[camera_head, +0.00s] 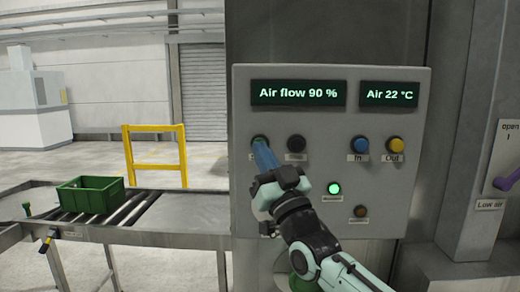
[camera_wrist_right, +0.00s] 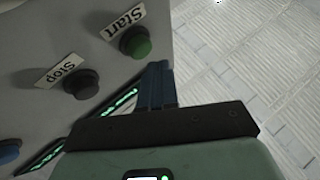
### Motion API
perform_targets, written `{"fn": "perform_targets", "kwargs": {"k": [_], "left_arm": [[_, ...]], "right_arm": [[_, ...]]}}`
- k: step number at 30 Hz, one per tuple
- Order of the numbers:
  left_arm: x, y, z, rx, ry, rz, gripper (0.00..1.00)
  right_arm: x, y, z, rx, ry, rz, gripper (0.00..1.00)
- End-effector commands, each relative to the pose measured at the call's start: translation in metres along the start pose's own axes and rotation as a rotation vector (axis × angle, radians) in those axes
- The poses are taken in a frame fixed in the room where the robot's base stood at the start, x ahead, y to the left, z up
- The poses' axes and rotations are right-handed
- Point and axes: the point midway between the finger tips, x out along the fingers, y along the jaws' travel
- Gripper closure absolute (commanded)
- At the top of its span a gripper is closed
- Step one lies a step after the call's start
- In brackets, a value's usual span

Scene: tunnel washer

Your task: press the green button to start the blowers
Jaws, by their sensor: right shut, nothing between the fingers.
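The green button (camera_head: 258,140) is at the upper left of the grey control panel (camera_head: 330,120). In the right wrist view, the green button (camera_wrist_right: 135,42) sits beside a "Start" label. My right gripper (camera_head: 262,148) is shut and empty, its blue fingers pointing at the panel. In the head view, its tips overlap the lower part of the button and hide most of its label. In the right wrist view, the fingertips (camera_wrist_right: 157,68) show just beside and below the button; I cannot tell whether they touch it. My left gripper is not in view.
A black button (camera_head: 296,144), labelled "Stop" in the wrist view, is right of the green one. Blue "In" (camera_head: 360,145) and yellow "Out" (camera_head: 395,145) buttons follow. A green lamp (camera_head: 334,188) glows. Displays read "Air flow 90 %" (camera_head: 298,93) and "Air 22 °C" (camera_head: 389,94).

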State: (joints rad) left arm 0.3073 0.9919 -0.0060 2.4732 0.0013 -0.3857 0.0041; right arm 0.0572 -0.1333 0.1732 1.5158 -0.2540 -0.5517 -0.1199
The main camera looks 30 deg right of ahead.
Motion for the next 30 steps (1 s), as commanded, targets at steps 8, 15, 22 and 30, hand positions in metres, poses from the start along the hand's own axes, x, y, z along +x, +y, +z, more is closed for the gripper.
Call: {"fn": "perform_targets", "kwargs": {"k": [8, 15, 22, 30], "left_arm": [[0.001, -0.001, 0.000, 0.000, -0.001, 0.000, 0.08], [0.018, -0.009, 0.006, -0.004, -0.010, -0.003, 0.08], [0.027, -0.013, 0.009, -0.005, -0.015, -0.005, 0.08], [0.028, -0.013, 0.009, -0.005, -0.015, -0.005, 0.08]], "right_arm": [[-0.001, -0.001, -0.002, 0.000, 0.002, 0.000, 1.00], [-0.019, -0.013, -0.012, 0.001, 0.001, -0.001, 1.00], [-0.032, -0.023, -0.023, 0.000, 0.001, 0.000, 1.00], [-0.034, -0.025, -0.026, -0.001, 0.001, 0.000, 1.00]]}}
